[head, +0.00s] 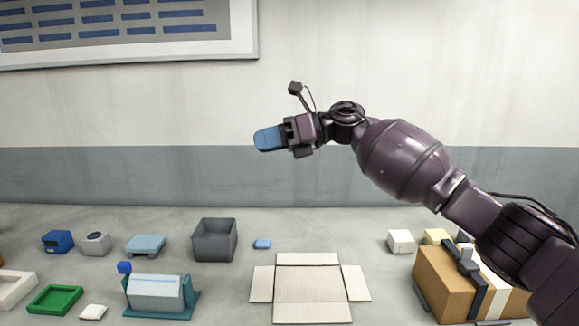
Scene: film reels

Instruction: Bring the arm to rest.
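My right arm comes in from the lower right and reaches up and left. It holds my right gripper (272,138) in the air in front of the wall, high above the table. The gripper points left and is seen from the side. A rounded blue piece shows at its tip. I cannot tell whether this is its finger pads or something between them, nor whether the fingers are open. Nothing near the gripper touches it. My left gripper is not in view.
Below on the grey table (215,308) are an open flat carton (310,290), a dark grey bin (214,240), a green tray (55,299) and a teal stand (188,304). A brown box (440,283) stands at right, near my arm. The air around the gripper is clear.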

